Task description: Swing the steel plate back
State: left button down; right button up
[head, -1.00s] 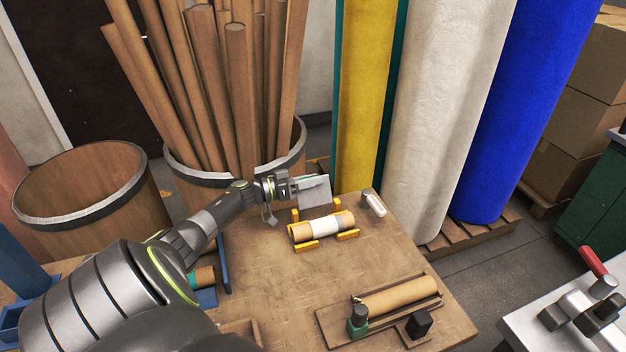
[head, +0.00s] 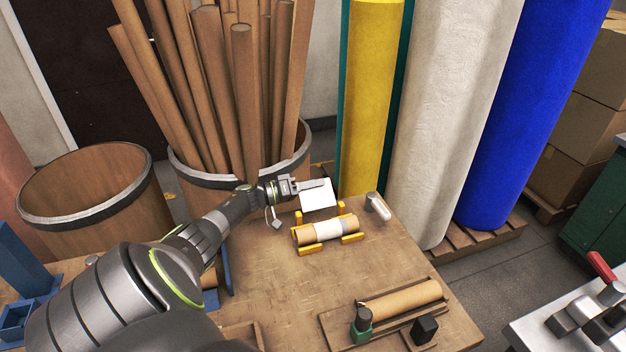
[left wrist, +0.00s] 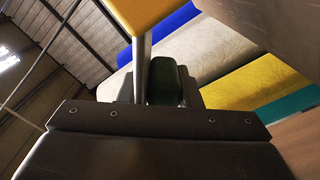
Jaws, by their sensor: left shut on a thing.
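The steel plate (head: 319,195) is a small pale sheet. It stands tilted at the far side of the wooden table, just behind the yellow cradle (head: 306,250). My left gripper (head: 301,187) is shut at the plate's upper left edge; its fingers hide the exact contact. In the left wrist view, a dark rounded knob (left wrist: 166,82) sits in front of the gripper, with a yellow block (left wrist: 142,12) and a large grey surface (left wrist: 272,28) close above. A cardboard tube with a white band (head: 328,230) lies in the cradle. My right gripper is out of view.
A metal cylinder (head: 378,206) lies right of the plate. A wooden fixture with another tube (head: 400,299) is at the table's front right. A barrel of long tubes (head: 215,190) and tall felt rolls (head: 372,100) stand behind. The table's middle is bare.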

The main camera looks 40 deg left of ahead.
pick_arm(q)
jog(key=shift+f, duration=0.15)
jog(key=c, duration=1.4)
grip_release()
jog(key=shift+c, duration=0.2)
jog(key=shift+o, duration=1.4)
jog(key=shift+a, duration=0.1)
jog(key=shift+s, duration=0.1)
jog(key=b+v, duration=0.1)
jog(key=v, duration=1)
jog(key=shift+f+b, duration=0.1)
jog(key=shift+b, duration=0.2)
jog(key=shift+s+a, duration=0.25)
jog(key=shift+s, duration=0.05)
